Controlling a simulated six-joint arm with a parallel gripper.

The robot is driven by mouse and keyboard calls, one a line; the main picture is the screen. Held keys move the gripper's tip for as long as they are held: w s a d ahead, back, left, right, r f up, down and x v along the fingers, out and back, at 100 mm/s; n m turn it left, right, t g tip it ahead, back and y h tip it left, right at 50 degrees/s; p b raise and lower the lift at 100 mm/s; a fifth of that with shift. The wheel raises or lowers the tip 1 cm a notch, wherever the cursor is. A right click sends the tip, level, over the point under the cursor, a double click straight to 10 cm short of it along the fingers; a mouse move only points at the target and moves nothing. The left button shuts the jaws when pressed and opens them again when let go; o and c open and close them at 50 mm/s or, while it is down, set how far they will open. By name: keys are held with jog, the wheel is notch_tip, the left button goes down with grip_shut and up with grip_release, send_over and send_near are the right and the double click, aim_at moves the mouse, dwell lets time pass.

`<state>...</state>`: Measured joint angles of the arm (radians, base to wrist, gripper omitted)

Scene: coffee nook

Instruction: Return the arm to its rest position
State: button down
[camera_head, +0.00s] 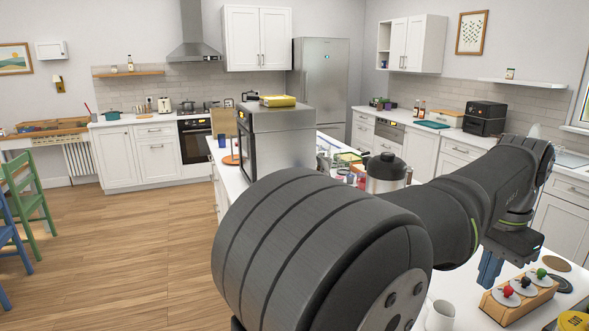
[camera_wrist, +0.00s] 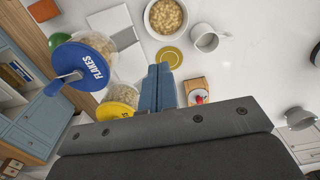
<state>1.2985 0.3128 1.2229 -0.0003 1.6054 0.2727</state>
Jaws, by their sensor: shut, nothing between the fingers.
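My gripper (camera_head: 489,271) hangs at the right over the white counter (camera_head: 474,279), with blue fingers pointing down. In the wrist view its blue fingers (camera_wrist: 158,85) are together, with nothing between them. Just right of the fingers in the head view is a wooden block (camera_head: 517,303) with several coloured knobs on pale discs. In the wrist view part of this block (camera_wrist: 196,88) shows right of the fingers, with one red knob. The rest of it is hidden by my gripper.
In the wrist view a jar with a blue FLAKES lid (camera_wrist: 84,66), a yellow-lidded jar (camera_wrist: 118,108), a bowl of cereal (camera_wrist: 165,18) and a white mug (camera_wrist: 206,39) stand around the fingers. A kettle (camera_head: 386,174) and a steel oven (camera_head: 277,133) stand farther back.

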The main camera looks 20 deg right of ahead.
notch_tip(320, 180, down, 9)
dwell(0.3)
jog(key=shift+r, duration=0.1)
jog(key=c, duration=2.1)
grip_release()
jog(key=o, duration=1.5)
notch_tip(320, 180, up, 8)
jog(key=w, duration=0.2)
jog(key=o, duration=0.3)
jog(key=shift+r, duration=0.2)
jog(key=o, duration=0.3)
notch_tip(320, 180, down, 10)
jog(key=shift+r, duration=0.2)
jog(key=shift+r, duration=0.1)
notch_tip(320, 180, up, 10)
